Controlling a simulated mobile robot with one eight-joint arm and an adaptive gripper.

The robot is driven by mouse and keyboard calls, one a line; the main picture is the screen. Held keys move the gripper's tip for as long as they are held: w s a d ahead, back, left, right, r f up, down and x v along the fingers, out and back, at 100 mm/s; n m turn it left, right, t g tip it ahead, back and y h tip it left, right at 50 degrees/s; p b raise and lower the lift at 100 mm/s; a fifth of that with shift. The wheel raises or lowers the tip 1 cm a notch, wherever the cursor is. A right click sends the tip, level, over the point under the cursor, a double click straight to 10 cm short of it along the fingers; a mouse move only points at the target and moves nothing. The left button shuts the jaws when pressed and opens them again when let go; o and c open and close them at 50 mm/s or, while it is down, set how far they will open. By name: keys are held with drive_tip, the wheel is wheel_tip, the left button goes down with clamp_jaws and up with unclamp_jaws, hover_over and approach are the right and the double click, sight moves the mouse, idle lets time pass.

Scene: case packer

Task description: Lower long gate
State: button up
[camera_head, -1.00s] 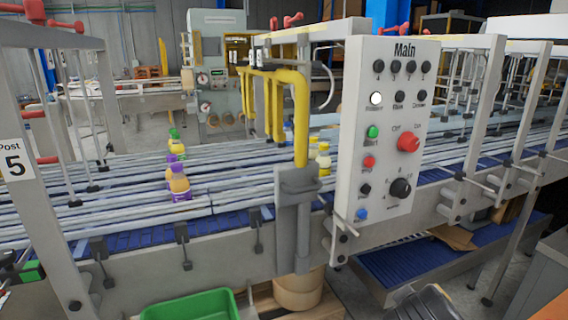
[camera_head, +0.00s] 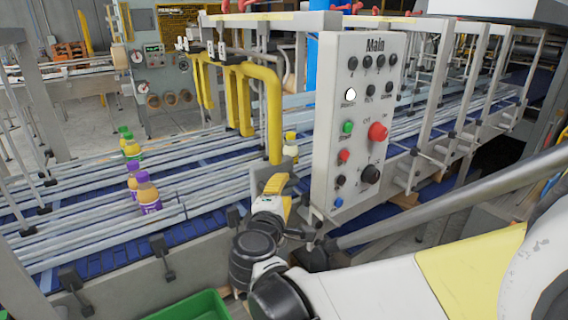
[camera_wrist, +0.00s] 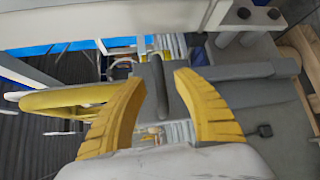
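The long gate (camera_head: 272,115) is a yellow tube frame over the conveyor, left of the Main panel. Its front post runs down to a grey bracket (camera_head: 290,166) on the conveyor's near side. In the wrist view a yellow tube (camera_wrist: 62,98) lies at the left. My gripper (camera_head: 277,184) is at the foot of that front post, partly hidden by my wrist. In the wrist view my gripper (camera_wrist: 162,82) has its two yellow fingers apart, with a dark grey bar (camera_wrist: 158,88) showing between them. I cannot tell whether the fingers touch the bar.
The Main control panel (camera_head: 352,125), with knobs and a red button, stands close right of my gripper. Bottles (camera_head: 147,192) with purple and green caps stand on the conveyor at left. A green bin (camera_head: 195,308) is below. Guard posts (camera_head: 440,90) line the right side.

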drive_tip(key=shift+x, duration=1.15)
clamp_jaws()
wheel_tip(320, 180, down, 19)
drive_tip(key=b, duration=1.5)
drive_tip(key=shift+s+b, duration=0.15)
drive_tip(key=shift+b, duration=0.15)
drive_tip(key=shift+f, duration=0.2)
